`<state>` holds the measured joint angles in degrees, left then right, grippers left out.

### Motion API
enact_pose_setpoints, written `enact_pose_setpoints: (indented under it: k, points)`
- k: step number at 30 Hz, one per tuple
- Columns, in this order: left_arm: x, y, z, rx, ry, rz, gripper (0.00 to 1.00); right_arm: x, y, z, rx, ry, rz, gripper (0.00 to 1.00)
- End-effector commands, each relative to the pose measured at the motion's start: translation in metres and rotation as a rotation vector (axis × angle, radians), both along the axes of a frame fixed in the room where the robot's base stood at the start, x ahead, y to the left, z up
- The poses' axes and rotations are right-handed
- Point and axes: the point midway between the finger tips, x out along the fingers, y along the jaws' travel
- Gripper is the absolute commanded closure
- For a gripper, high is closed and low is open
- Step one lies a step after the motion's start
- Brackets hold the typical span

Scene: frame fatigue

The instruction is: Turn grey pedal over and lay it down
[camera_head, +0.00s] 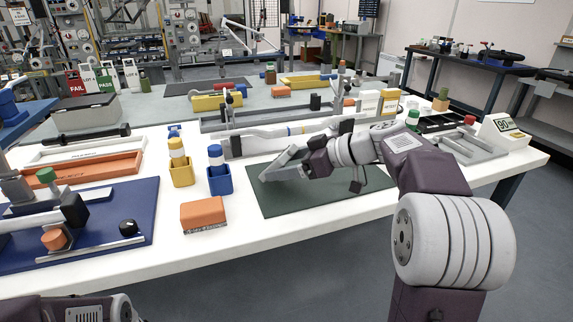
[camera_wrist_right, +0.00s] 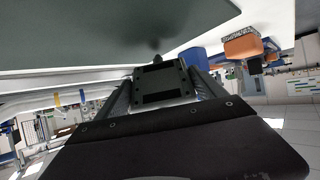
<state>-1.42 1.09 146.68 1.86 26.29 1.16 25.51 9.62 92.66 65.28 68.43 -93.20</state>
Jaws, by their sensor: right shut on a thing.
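The grey pedal (camera_head: 282,167) is a light grey, flat piece at the end of my right arm, just over the dark green mat (camera_head: 345,196). It is tilted; I cannot tell whether its lower edge touches the mat. My right gripper (camera_head: 305,160) is shut on the pedal from its right side. In the right wrist view a dark, squarish piece (camera_wrist_right: 160,84) shows between the two fingers, close to the mat; which face of the pedal this is, I cannot tell. My left gripper is out of view.
An orange block (camera_head: 203,214), a blue cup (camera_head: 219,180) and a yellow cup (camera_head: 181,172) stand left of the mat. A grey fixture with a long bar (camera_head: 265,138) lies behind it. A blue board (camera_head: 130,215) with parts is at left. The mat's front is bare.

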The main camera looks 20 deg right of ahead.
Motion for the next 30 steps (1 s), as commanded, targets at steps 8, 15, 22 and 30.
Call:
enact_pose_setpoints:
  k: [8, 15, 22, 30]
  points:
    - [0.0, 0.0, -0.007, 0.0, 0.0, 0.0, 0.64, 0.0, 0.0, -0.005, 0.0, -0.001, 0.0, 0.93]
    - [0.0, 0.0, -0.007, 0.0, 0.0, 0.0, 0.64, 0.0, 0.0, -0.006, 0.0, -0.001, 0.0, 0.0]
    - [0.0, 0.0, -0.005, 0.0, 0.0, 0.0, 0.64, -0.003, -0.004, -0.003, 0.0, 0.0, -0.001, 0.0]
    - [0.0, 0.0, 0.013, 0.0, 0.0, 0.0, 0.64, -0.037, -0.041, 0.026, 0.0, -0.001, -0.006, 0.0]
